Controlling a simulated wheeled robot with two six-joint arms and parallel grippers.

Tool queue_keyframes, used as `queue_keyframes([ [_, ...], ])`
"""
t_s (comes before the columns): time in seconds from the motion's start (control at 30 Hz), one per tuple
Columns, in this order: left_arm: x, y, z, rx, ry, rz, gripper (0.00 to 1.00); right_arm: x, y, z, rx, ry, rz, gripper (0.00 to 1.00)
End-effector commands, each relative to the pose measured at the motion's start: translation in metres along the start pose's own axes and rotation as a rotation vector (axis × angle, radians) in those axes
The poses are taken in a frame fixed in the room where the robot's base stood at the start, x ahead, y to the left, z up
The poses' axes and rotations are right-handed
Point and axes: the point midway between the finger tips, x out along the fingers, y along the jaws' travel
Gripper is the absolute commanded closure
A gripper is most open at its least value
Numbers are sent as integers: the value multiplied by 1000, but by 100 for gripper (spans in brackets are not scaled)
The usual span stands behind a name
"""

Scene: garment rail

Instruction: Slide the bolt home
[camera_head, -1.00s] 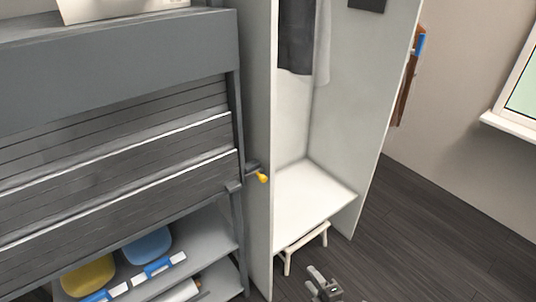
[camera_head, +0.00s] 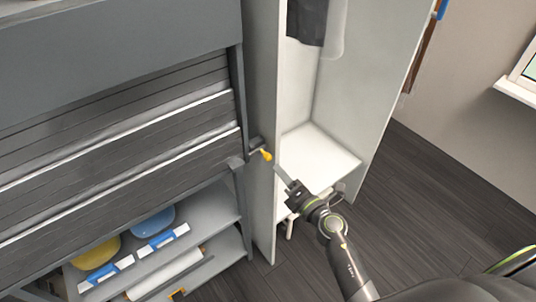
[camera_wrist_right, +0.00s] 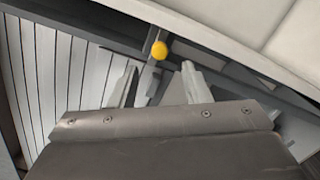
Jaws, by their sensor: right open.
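The bolt (camera_head: 256,150) is a dark bar with a yellow knob (camera_head: 266,155). It sits at the right end of the grey slatted shutter (camera_head: 120,175), beside the white cabinet's side panel. My right gripper (camera_head: 284,177) is just below and right of the knob, apart from it in the head view. In the right wrist view, its two fingers (camera_wrist_right: 159,68) are spread with nothing between them, and the yellow knob (camera_wrist_right: 159,49) shows just beyond the tips, roughly centred. Whether a finger touches it cannot be told. My left gripper is in neither view.
The open white cabinet (camera_head: 318,152) stands right of the shutter, with dark and grey garments (camera_head: 318,25) hanging inside. Its side panel (camera_head: 262,200) runs close to the knob. Shelves (camera_head: 215,205) below the shutter hold blue and yellow items. Dark floor (camera_head: 440,180) is open at right.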

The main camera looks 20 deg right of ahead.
Motion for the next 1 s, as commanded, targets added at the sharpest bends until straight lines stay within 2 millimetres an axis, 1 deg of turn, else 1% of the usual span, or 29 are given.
queue_keyframes([
  [0.03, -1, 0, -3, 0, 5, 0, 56, 12, 1, 0, 0, 0, 2, 57],
  [0.2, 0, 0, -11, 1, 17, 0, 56, 45, 0, 0, 0, 0, 1, 57],
  [0.3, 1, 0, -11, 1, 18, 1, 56, 61, 0, 0, 0, 1, 1, 57],
  [0.43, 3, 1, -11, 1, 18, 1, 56, 76, -1, 0, 1, 1, 0, 57],
  [0.6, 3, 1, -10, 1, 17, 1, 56, 86, -1, 0, 0, 0, -1, 57],
  [0.87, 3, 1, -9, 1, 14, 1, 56, 87, 0, 0, 1, 0, -1, 57],
  [0.9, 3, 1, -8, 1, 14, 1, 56, 87, 0, 0, 1, 0, -1, 58],
  [1.0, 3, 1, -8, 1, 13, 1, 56, 87, 0, 0, 1, 0, -1, 71],
])
